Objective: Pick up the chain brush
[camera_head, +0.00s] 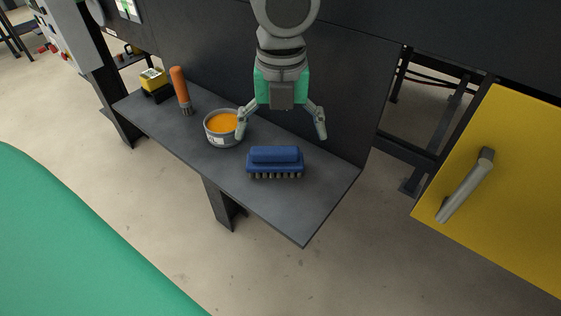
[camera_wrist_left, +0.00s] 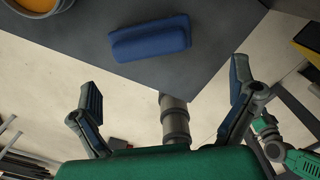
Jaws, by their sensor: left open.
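A blue brush (camera_head: 275,160) with a row of dark bristles lies bristles down on the dark shelf (camera_head: 300,215), near its right end. A second brush (camera_head: 181,90), with an orange handle, stands upright farther left. I cannot tell from looks alone which one is called the chain brush. My left gripper (camera_head: 281,130) is open and empty, its fingers spread above and behind the blue brush, apart from it. In the left wrist view the open left gripper (camera_wrist_left: 165,85) shows below the blue brush (camera_wrist_left: 150,38).
A round tin (camera_head: 222,127) with orange contents stands left of the blue brush. A yellow and black item (camera_head: 154,84) is at the shelf's far left end. A dark panel (camera_head: 345,90) rises behind the shelf. A yellow door (camera_head: 510,190) with a grey handle is at right.

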